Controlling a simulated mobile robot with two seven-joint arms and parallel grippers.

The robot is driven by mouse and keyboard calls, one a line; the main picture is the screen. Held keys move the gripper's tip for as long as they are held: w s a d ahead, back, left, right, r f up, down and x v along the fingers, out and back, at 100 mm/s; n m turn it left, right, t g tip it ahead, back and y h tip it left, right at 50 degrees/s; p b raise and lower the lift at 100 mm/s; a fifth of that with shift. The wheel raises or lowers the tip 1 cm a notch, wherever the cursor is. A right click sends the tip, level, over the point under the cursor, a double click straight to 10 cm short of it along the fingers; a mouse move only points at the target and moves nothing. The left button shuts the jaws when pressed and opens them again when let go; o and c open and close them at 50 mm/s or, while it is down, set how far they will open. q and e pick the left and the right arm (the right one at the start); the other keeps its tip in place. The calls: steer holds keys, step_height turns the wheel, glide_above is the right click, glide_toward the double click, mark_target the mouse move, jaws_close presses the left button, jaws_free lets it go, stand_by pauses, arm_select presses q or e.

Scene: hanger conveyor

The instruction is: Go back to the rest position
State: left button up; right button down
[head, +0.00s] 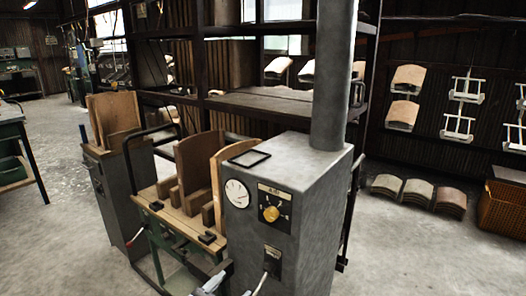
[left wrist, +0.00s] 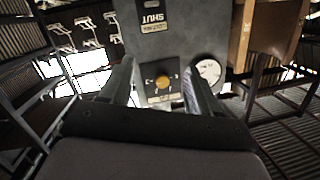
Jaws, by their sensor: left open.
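My left gripper (head: 216,282) shows at the bottom edge of the head view, in front of the grey machine (head: 305,215), and is partly cut off by the frame. In the left wrist view my left gripper (left wrist: 157,76) is open, with its two dark fingers apart and nothing held between them. The machine's orange knob (head: 271,213) shows between the fingers in the wrist view (left wrist: 162,82). The dial gauge (head: 237,193) sits beside the knob. I cannot tell how far the fingers are from the panel. My right gripper is not in view.
Curved wooden forms (head: 196,167) stand on the bench behind the machine. A second grey cabinet (head: 112,190) is at the left. White frames (head: 459,126) and curved panels (head: 405,95) hang at the right, above stacked panels (head: 418,193) and a crate (head: 503,208).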

arm_select(q)
steer(key=s+a+f+n+g+y+p, duration=0.1)
steer(key=s+a+f+n, duration=0.1)
steer(key=s+a+f, duration=0.2)
steer(key=s+a+f+n+g+y, duration=0.1)
steer(key=s+a+f, duration=0.3)
steer(key=s, duration=0.7)
steer(key=s+a+f+n+g+y+p, duration=0.1)
steer(key=s+a+f+n+g+y, duration=0.1)
steer(key=s, duration=0.5)
step_height(320, 180, down, 3)
steer(key=a+n+y, duration=0.1)
steer(key=a, duration=0.1)
steer(key=shift+s+a+f+n+p, duration=0.15)
steer(key=shift+s+a+n+p, duration=0.15)
steer(key=shift+a+n, duration=0.1)
